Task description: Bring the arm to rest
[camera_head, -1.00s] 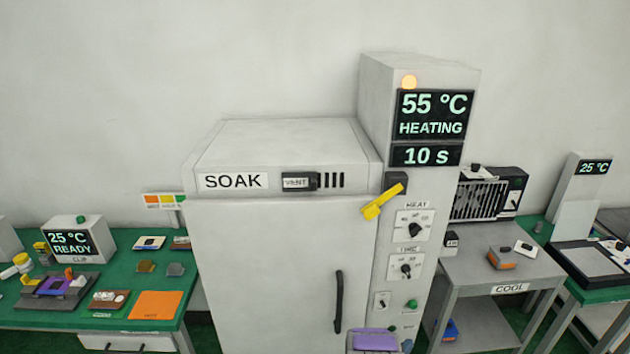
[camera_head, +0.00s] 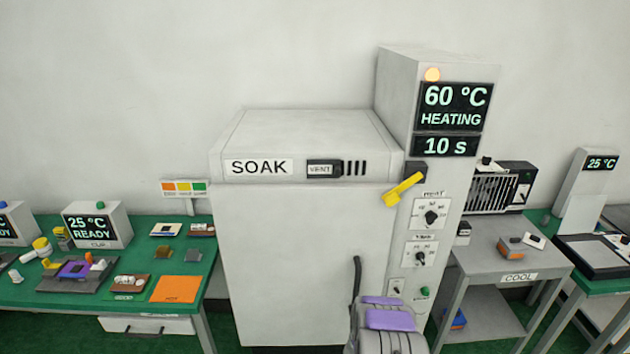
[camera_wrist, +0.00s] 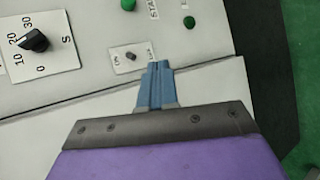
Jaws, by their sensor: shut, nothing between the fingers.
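My gripper (camera_wrist: 157,85) shows in the wrist view as blue-grey fingers pressed together, with nothing between them. Its purple and dark body fills the bottom of that view. The fingers point toward the oven's control panel, near a small switch (camera_wrist: 132,56); whether they touch the panel cannot be told. In the head view, my arm with purple parts shows at the bottom, in front of the lower right of the SOAK oven (camera_head: 290,250). The fingers are hidden there. The oven door is shut, and its display (camera_head: 450,108) reads 60 °C HEATING, 10 s.
A yellow lever (camera_head: 403,190) sticks out beside the dials. The black door handle (camera_head: 356,285) is close to my arm. A green bench (camera_head: 140,262) with small parts stands left. A grey COOL table (camera_head: 482,262) and another green bench stand right.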

